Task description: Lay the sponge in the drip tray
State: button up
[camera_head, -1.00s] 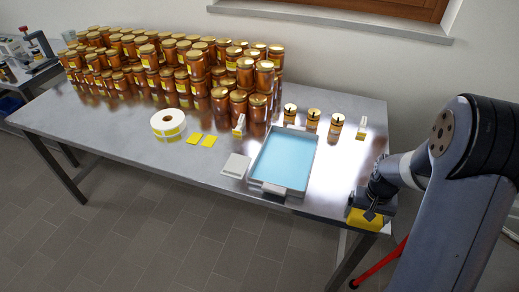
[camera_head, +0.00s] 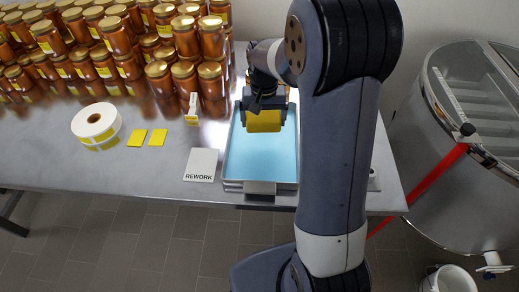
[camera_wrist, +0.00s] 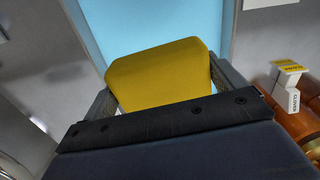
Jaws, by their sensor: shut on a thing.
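The yellow sponge (camera_head: 263,122) is held in my gripper (camera_head: 264,112), over the far part of the drip tray. In the wrist view the sponge (camera_wrist: 160,72) sits between the two fingers of my gripper (camera_wrist: 165,82), which touch its sides. The drip tray (camera_head: 232,184) is a shallow metal tray with a light blue floor, on the steel table. Its blue floor (camera_wrist: 150,22) shows beyond the sponge in the wrist view. I cannot tell how high the sponge is above the tray floor. My arm hides the tray's right far side.
A white REWORK card (camera_head: 201,164) lies left of the tray. A small label stand (camera_head: 194,106) and many honey jars (camera_head: 170,72) stand behind it. A label roll (camera_head: 97,124) and yellow labels (camera_head: 148,137) lie left. A steel tank (camera_head: 460,120) stands right.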

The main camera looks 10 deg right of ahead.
aim_at(264, 117)
jog(key=shift+s+r+m+b, duration=0.1)
jog(key=shift+r+m+b, duration=0.4)
jog(key=shift+r+b, duration=0.45)
notch_tip(264, 117, down, 9)
jog(key=shift+f, duration=0.2)
jog(key=shift+f, duration=0.15)
jog(key=o, duration=0.6)
notch_tip(264, 117, up, 12)
jog(key=shift+r, duration=0.15)
